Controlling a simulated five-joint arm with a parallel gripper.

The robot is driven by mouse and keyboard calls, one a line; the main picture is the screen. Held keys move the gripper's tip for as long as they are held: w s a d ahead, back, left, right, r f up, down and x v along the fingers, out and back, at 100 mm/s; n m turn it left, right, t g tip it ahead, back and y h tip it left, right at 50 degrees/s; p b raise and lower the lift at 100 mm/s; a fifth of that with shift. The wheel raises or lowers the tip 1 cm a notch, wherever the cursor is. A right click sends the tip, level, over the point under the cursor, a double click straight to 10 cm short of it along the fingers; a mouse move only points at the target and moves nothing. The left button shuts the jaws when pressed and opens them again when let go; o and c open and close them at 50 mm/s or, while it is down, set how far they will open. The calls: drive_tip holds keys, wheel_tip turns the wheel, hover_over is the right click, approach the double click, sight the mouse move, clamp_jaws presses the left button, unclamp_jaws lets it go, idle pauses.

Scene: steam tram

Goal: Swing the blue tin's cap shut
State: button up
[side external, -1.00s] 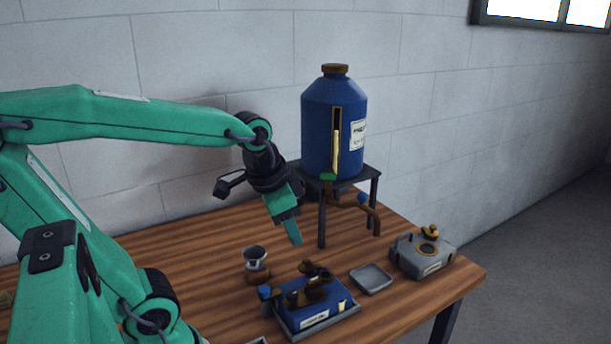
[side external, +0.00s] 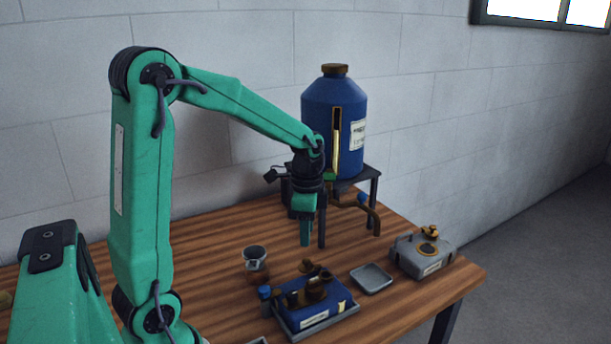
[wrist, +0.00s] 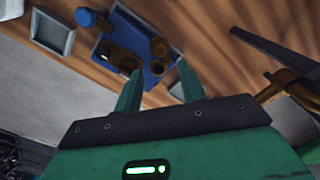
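The blue tin (side external: 318,308) has a white label and sits in a grey tray (side external: 290,337) near the front of the table. Brown fittings stand on its top, one of them a raised round piece (side external: 327,275) that may be the cap; I cannot tell how far it is open. A blue knob (side external: 264,291) is at its left. My gripper (side external: 305,243) points down above and behind the tin, apart from it. In the wrist view my gripper (wrist: 159,68) has its fingers spread with nothing between them, and the blue tin (wrist: 154,66) shows beyond them.
A tall blue tank (side external: 318,110) stands on a dark stand (side external: 322,225) behind, with a brown tap (side external: 374,218) sticking out. A small metal cup (side external: 255,258) is left of the tin. A shallow grey dish (side external: 371,278) and a grey tin (side external: 424,257) lie right.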

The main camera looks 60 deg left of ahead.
sight(307, 259)
drive_tip(key=shift+f, duration=0.15)
drive_tip(key=shift+f, duration=3.75)
clamp_jaws()
